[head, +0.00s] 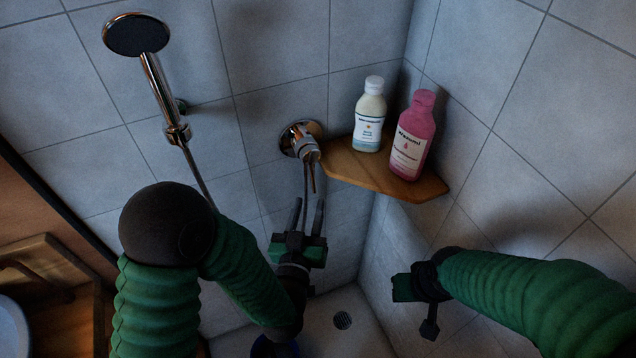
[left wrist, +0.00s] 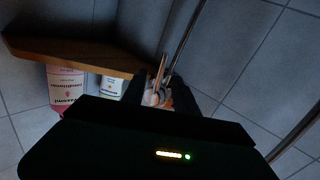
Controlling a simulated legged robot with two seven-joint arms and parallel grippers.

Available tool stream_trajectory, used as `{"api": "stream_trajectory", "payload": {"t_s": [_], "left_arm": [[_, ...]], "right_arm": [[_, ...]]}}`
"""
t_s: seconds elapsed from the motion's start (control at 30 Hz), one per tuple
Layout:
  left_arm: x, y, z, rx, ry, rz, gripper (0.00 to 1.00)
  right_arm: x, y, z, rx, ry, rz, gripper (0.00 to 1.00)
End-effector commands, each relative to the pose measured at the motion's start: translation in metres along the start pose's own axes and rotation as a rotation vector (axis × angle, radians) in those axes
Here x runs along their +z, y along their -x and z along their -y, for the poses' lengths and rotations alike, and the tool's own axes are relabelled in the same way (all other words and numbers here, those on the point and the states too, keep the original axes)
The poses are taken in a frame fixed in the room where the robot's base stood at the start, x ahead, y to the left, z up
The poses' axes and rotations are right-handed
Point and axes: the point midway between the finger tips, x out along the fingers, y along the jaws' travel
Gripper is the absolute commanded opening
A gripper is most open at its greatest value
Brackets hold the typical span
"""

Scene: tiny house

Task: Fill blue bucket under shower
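A blue edge, seemingly the blue bucket (head: 262,346), shows at the bottom of the head view on the shower floor. My left forearm hides most of it. The chrome shower head (head: 137,35) hangs on the back wall with its dark face outward. The chrome shower tap (head: 304,142) sits on the wall with its lever pointing down. My left gripper (head: 307,216) is open just below the lever, fingers upward. In the left wrist view the lever (left wrist: 158,82) appears between the fingertips, without clear contact. My right gripper (head: 430,322) hangs low at the right; its fingers overlap.
A wooden corner shelf (head: 350,171) right of the tap holds a white bottle (head: 369,118) and a pink bottle (head: 412,138). A hose (head: 197,172) runs down from the shower head. Tiled walls close in behind and at right.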

Motion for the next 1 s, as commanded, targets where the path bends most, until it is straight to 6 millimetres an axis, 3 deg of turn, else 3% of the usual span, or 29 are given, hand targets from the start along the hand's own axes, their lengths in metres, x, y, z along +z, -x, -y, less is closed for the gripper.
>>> {"api": "stream_trajectory", "payload": {"t_s": [0.2,0.43,0.8,1.0], "left_arm": [[-0.004,-0.059,-0.001,-0.002,0.001,-0.002,0.35],[-0.003,-0.103,-0.002,0.000,0.000,-0.001,0.35],[-0.002,-0.113,-0.001,0.000,-0.001,0.001,0.35],[-0.002,-0.112,-0.002,0.000,-0.001,0.000,0.09]], "right_arm": [[-0.003,0.009,0.000,0.000,0.001,-0.002,0.35],[-0.003,0.011,0.000,0.000,0.000,-0.001,0.35],[-0.003,0.011,0.000,0.000,0.000,-0.001,0.35],[-0.003,0.011,0.000,0.000,0.001,-0.001,0.35]]}}
